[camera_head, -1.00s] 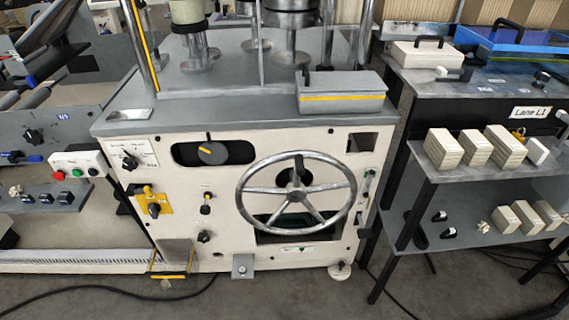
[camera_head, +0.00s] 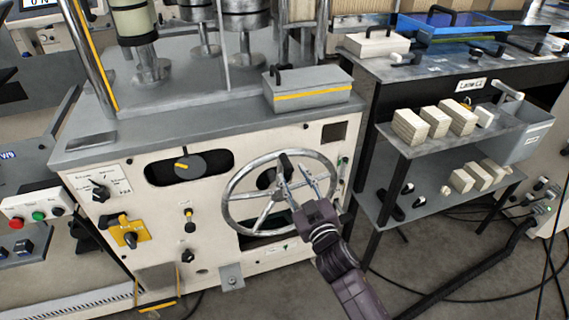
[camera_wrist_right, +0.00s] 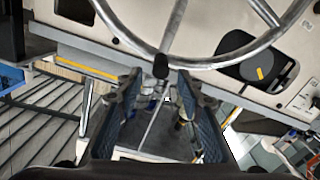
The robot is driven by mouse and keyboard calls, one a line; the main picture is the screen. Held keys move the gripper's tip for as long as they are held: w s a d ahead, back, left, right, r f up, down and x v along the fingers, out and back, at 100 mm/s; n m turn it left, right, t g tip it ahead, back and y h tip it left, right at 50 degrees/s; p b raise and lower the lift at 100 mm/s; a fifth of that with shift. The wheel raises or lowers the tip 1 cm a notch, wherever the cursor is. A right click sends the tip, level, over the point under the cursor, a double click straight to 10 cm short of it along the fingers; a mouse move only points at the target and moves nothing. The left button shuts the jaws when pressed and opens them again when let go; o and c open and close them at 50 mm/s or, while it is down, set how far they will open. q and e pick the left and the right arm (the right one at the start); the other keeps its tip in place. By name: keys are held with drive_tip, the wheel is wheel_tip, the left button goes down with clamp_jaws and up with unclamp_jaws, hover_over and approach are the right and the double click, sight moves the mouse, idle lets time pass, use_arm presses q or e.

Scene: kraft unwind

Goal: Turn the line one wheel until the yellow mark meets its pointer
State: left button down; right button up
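The line one wheel (camera_head: 226,203) is a large spoked metal handwheel on the front of the cream machine. Its rim also crosses the top of the wrist view (camera_wrist_right: 215,62). A black knob (camera_wrist_right: 160,66) on the wheel shows between my right fingertips there. My right gripper (camera_head: 302,172) is open in front of the wheel's right half, fingers pointing at it; contact is unclear. A dark round dial (camera_head: 190,165) with a yellow mark (camera_head: 181,165) sits in a slot left of the wheel. My left gripper is out of view.
A grey box (camera_head: 308,92) with a yellow stripe sits on the machine top. A shelf rack (camera_head: 455,150) with several pale blocks stands close on the right. Yellow and black controls (camera_head: 130,230) are at the panel's left. Cables lie on the floor.

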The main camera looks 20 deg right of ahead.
sight(282, 156)
drive_tip(key=w, duration=0.6)
drive_tip(key=shift+w+a, duration=0.1)
drive_tip(key=shift+w, duration=0.2)
drive_tip(key=shift+f, duration=0.1)
clamp_jaws()
